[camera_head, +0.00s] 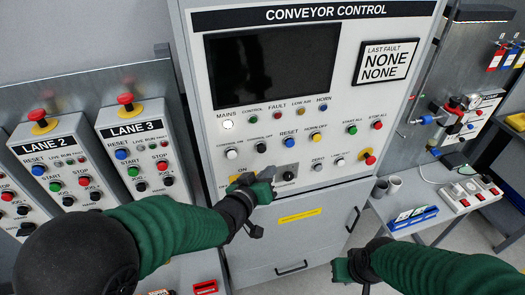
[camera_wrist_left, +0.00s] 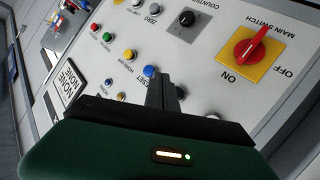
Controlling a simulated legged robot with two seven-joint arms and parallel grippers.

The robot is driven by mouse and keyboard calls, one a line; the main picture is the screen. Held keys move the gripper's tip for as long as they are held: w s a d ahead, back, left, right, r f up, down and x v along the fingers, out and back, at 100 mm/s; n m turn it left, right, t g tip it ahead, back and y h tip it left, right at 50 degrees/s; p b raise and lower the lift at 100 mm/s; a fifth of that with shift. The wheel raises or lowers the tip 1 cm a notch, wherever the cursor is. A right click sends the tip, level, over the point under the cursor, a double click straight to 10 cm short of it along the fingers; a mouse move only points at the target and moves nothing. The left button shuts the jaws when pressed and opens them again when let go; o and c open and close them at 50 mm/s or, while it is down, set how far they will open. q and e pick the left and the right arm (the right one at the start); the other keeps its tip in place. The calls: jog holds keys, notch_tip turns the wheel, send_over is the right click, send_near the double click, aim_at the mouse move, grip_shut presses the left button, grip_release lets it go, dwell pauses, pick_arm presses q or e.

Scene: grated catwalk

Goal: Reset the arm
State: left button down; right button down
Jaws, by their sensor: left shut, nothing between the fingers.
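My left gripper (camera_head: 268,178) is in front of the lower part of the conveyor control panel (camera_head: 205,140). In the left wrist view its fingers (camera_wrist_left: 164,88) are together and empty. They overlap the panel beside a blue RESET button (camera_wrist_left: 150,71); I cannot tell whether they touch it. That button also shows in the head view (camera_head: 289,133), above the gripper. The red main switch (camera_wrist_left: 257,48) sits on a yellow plate, its handle toward ON. My right gripper (camera_head: 345,270) is low in front of the cabinet, its fingers unclear.
The Lane 2 (camera_head: 43,146) and Lane 3 (camera_head: 130,133) boxes stand at the left. At the right a table holds a blue tray (camera_head: 413,218), grey cups (camera_head: 388,186) and a switched power strip (camera_head: 470,193). A red tray (camera_head: 204,287) lies low in front.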

dwell(0.5)
pick_arm(q)
jog(key=s+a+f+g+y+b, duration=0.3)
jog(key=s+a+f+b, duration=0.15)
jog(key=a+f, duration=0.35)
jog(key=s+a+f+g+y+b, duration=0.2)
jog(key=s+a+f+b, duration=0.3)
jog(key=f, duration=0.5)
jog(key=s+a+f+g+b, duration=0.1)
jog(key=s+a+f+g, duration=0.1)
jog(key=s, duration=0.4)
jog(key=s+a+f+g+y+b, duration=0.1)
jog(key=s+a+f+g+b, duration=0.1)
jog(key=s, duration=0.5)
notch_tip(320, 180, down, 3)
jog(key=shift+a+f+g, duration=0.2)
jog(key=shift+a+g, duration=0.6)
jog(key=shift+a, duration=0.45)
jog(key=shift+d, duration=0.1)
